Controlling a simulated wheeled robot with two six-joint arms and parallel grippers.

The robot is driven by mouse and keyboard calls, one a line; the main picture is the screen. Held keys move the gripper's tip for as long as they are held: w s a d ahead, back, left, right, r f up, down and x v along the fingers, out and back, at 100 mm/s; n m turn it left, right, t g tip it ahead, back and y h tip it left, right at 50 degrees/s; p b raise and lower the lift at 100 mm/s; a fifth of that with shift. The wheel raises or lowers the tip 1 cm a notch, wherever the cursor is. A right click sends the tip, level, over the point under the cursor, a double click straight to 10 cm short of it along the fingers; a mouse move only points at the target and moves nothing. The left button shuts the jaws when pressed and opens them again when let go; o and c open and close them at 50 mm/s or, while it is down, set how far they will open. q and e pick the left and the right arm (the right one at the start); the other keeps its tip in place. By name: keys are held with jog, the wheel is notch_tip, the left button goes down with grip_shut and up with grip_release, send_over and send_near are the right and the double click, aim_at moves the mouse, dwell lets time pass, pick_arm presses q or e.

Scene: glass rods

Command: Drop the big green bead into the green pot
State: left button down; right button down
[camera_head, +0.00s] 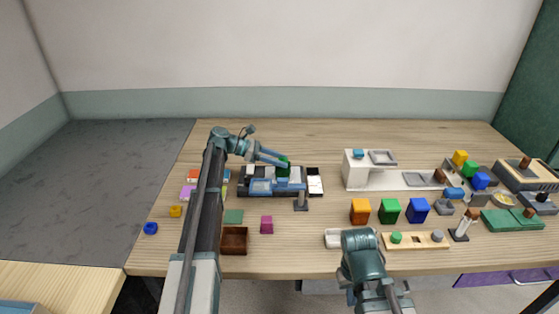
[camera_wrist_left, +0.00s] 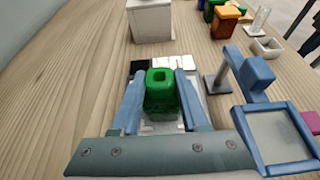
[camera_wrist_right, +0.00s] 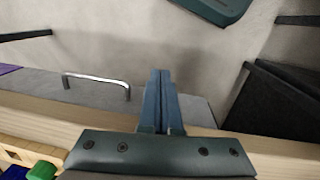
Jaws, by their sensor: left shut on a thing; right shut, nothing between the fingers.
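My left gripper (camera_wrist_left: 160,78) is shut on a green bead (camera_wrist_left: 161,95), a squarish block with a square hole in its top. In the head view the bead (camera_head: 284,171) is above the blue-and-grey apparatus at the middle of the table; the exact gap below it is unclear. The green pot (camera_head: 390,211) stands on the table to the right, between an orange pot (camera_head: 360,211) and a blue pot (camera_head: 417,210). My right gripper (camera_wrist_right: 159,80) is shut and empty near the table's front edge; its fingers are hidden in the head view.
A white stand (camera_head: 356,172) is behind the pots. A wooden peg board (camera_head: 415,241) and white dish (camera_head: 334,238) lie in front. Yellow, green and blue blocks are at the right. A brown box (camera_head: 234,241) and magenta cube (camera_head: 266,225) stand nearer the left arm.

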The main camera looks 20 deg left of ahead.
pick_arm(q)
jog(key=shift+f, duration=0.35)
jog(key=shift+c, duration=1.7)
grip_release()
jog(key=p+v, duration=0.5)
jog(key=v, duration=0.8)
jog(key=shift+a, duration=0.4)
jog(key=shift+s, duration=0.25)
